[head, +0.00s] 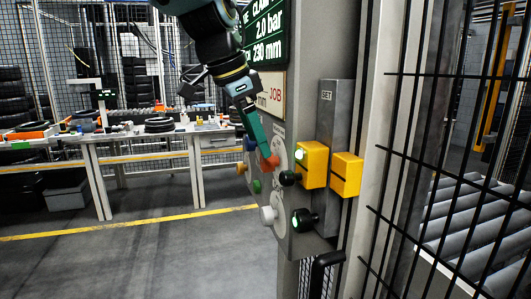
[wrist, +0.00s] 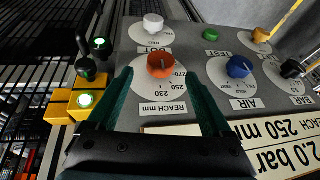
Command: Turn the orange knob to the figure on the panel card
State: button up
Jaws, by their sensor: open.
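The orange knob (wrist: 160,66) sits on a white dial marked REACH mm, with 230, 250 and 270 legible. It also shows in the head view (head: 268,163), partly behind my gripper (head: 262,150). In the wrist view my gripper (wrist: 159,80) is open, one green finger on each side of the dial, with the knob between and slightly beyond the tips. I cannot tell whether a finger touches it. The knob's pointer is not clear. The white panel card (wrist: 270,129) appears to read 250 mm; in the head view my arm covers part of the card (head: 277,84).
A green display (head: 265,28) shows 2.0 bar and 230 mm. A blue knob (wrist: 239,67) and a white knob (wrist: 153,24) sit close to the orange one. Yellow switch boxes (head: 313,164) and a black lever (wrist: 86,67) stand beside the panel. Mesh fencing (head: 450,150) is at right.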

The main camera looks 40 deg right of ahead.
aim_at(270, 162)
jog(key=shift+p+x, duration=0.4)
jog(key=shift+x, duration=2.15)
jog(key=shift+w, duration=0.1)
grip_shut()
jog(key=shift+r, duration=0.1)
jog(key=shift+w+r+n+g+y+p, duration=0.1)
jog(key=shift+w+n+g+y+p, duration=0.1)
jog(key=shift+g+p, duration=0.3)
jog(key=shift+w+n+g+y+p, duration=0.1)
jog(key=shift+g+y+p, duration=0.1)
jog(key=shift+g+p, duration=0.25)
jog(key=g+p, duration=0.1)
jog(key=g+y+p, duration=0.1)
jog(key=g, duration=0.1)
jog(key=shift+w+d+n, duration=0.15)
jog(key=shift+n, duration=0.15)
jog(key=shift+w+f+n+g+y+p, duration=0.15)
jog(key=shift+g+y+p, duration=0.1)
jog(key=shift+g+p, duration=0.5)
jog(key=shift+f+n+g+y+p, duration=0.15)
jog(key=shift+g+y+p, duration=0.1)
jog(key=shift+g+p, duration=0.4)
